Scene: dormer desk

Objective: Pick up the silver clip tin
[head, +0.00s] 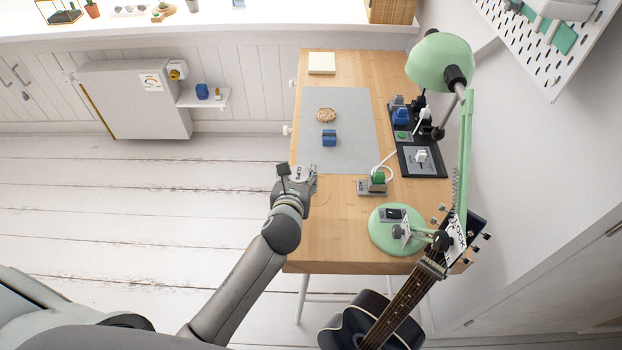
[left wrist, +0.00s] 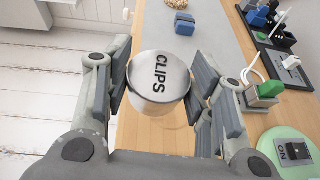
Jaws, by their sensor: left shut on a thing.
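The silver clip tin (left wrist: 158,78) is a round metal tin with "CLIPS" written on its lid. In the left wrist view it sits between the two fingers of my left gripper (left wrist: 160,88), which is shut on it. In the head view the left gripper (head: 300,178) is at the left edge of the wooden desk (head: 330,235), and the tin's lid (head: 300,172) shows only in part there. I cannot tell whether the tin touches the desk. My right gripper is in neither view.
A grey mat (head: 350,110) holds a blue block-like item (head: 329,138) and a round woven coaster (head: 326,115). A green and metal device (head: 376,182), a green lamp (head: 395,232) and a black power panel (head: 424,160) stand to the right. A guitar (head: 385,320) leans at the desk's near end.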

